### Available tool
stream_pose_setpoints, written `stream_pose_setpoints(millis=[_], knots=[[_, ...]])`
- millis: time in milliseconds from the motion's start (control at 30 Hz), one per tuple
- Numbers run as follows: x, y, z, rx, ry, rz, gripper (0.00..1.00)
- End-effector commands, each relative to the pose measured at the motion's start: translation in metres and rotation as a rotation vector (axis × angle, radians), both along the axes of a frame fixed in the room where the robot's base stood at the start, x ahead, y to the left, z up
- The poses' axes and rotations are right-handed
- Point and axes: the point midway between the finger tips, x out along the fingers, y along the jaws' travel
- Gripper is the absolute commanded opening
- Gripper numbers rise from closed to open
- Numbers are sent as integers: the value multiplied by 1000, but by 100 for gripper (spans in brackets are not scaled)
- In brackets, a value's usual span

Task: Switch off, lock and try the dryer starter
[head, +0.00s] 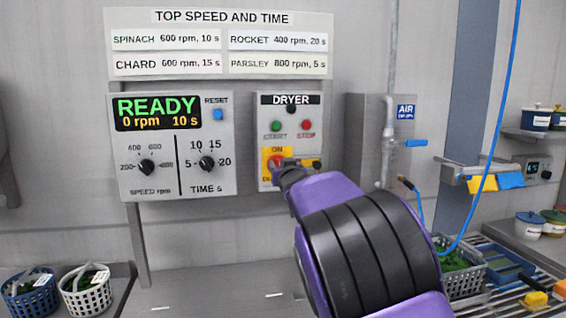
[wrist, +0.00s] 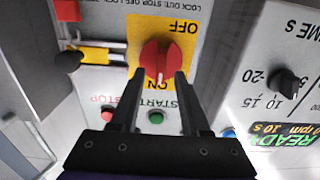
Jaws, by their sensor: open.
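The dryer starter (head: 290,112) is a grey wall box labelled DRYER, with a green START button (head: 275,126) and a red STOP button (head: 306,126). Its red rotary switch (wrist: 160,58) sits on a yellow plate marked ON and OFF, upside down in the wrist view. The switch's white mark points to ON. My gripper (wrist: 159,76) is open, its two fingertips near the knob's two sides; contact cannot be told. In the head view my gripper (head: 284,172) partly hides the switch. A yellow slide (wrist: 95,53) with metal rods and a dark knob (wrist: 67,62) is beside the plate.
A speed and time panel (head: 180,185) reading READY, 0 rpm, 10 s is close on the left. A grey box (head: 362,110) with pipe and blue air valve (head: 415,143) is on the right. Baskets (head: 85,292) stand low left; a blue hose hangs right.

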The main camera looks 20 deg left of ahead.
Motion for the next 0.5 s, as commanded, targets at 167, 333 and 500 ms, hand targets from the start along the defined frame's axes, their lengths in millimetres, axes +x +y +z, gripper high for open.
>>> stream_pose_setpoints(millis=[167, 333, 500], knots=[[8, 5, 0, 1, 1, 1, 46], [9, 6, -1, 1, 1, 0, 46], [9, 5, 0, 1, 1, 0, 39]])
